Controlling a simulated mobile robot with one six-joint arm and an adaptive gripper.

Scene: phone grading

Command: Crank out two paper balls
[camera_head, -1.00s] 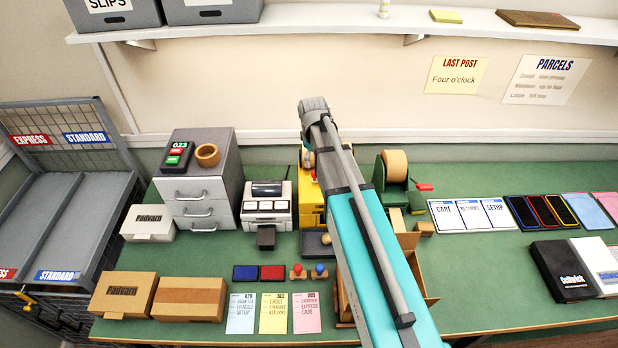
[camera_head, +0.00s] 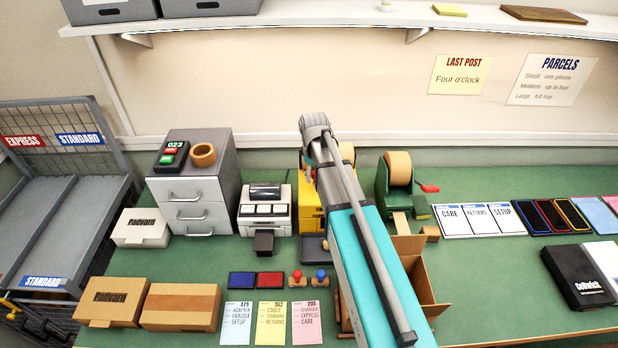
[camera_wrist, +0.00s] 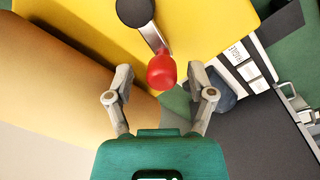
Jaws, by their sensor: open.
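A yellow machine (camera_head: 311,207) stands on the green bench behind my arm, which covers part of it in the head view. In the wrist view the yellow machine (camera_wrist: 215,28) fills the top, with a metal crank arm (camera_wrist: 150,36) ending in a red knob (camera_wrist: 162,72). A tan roll (camera_wrist: 55,95) lies to the left of it. My gripper (camera_wrist: 160,84) is open, one finger on each side of the red knob, with gaps visible on both sides. The gripper's fingers are hidden in the head view. No paper ball can be made out.
A white printer (camera_head: 265,208) and grey drawers (camera_head: 196,190) stand left of the yellow machine. A green dispenser (camera_head: 396,188) with a red handle stands right. An open cardboard box (camera_head: 425,290) sits under my arm. Stamps, cards and cartons line the front edge.

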